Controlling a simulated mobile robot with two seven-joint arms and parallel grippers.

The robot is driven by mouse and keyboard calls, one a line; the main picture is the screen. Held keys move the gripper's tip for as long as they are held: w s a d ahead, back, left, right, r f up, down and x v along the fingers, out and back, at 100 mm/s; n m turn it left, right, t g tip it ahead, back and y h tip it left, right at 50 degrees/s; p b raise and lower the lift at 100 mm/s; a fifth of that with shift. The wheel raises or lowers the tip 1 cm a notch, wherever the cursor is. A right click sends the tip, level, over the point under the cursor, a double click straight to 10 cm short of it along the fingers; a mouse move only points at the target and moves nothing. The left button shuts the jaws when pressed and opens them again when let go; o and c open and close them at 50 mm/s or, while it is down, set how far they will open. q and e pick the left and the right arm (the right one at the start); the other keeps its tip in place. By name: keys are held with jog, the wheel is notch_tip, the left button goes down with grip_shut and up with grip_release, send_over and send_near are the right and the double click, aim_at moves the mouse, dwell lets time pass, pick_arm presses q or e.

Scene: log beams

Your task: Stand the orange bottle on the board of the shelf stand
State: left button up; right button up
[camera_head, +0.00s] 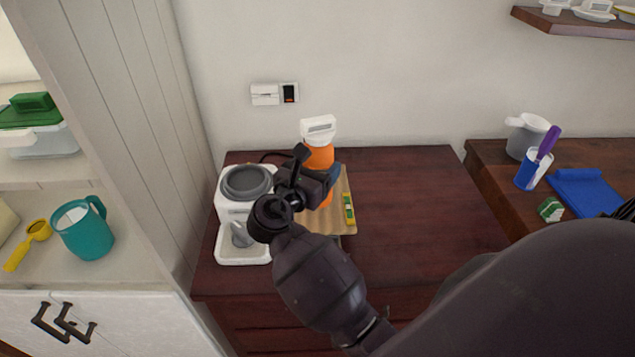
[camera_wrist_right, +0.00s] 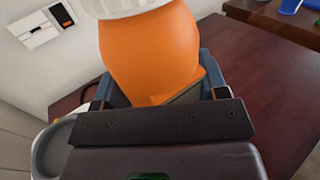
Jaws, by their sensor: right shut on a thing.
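The orange bottle (camera_head: 319,157) with a white cap is upright at the back of the dark wooden counter. My right gripper (camera_head: 322,178) is shut around its body; the wrist hides much of its lower part. In the right wrist view the bottle (camera_wrist_right: 150,48) fills the space between the two blue-grey fingers (camera_wrist_right: 160,88). A light wooden board (camera_head: 326,222), apparently the shelf stand's, lies below and around the bottle's foot. I cannot tell whether the bottle touches it. My left gripper is not in view.
A white machine with a grey round top (camera_head: 246,183) stands close left of the board. A small yellow-green item (camera_head: 349,208) is at the board's right edge. The dark counter (camera_head: 415,205) is clear to the right. A wall (camera_head: 400,70) is behind.

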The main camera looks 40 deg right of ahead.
notch_tip(320, 180, down, 4)
jog(key=shift+b, duration=0.3)
jog(key=shift+f, duration=0.1)
jog(key=shift+f, duration=0.1)
jog(key=o, duration=1)
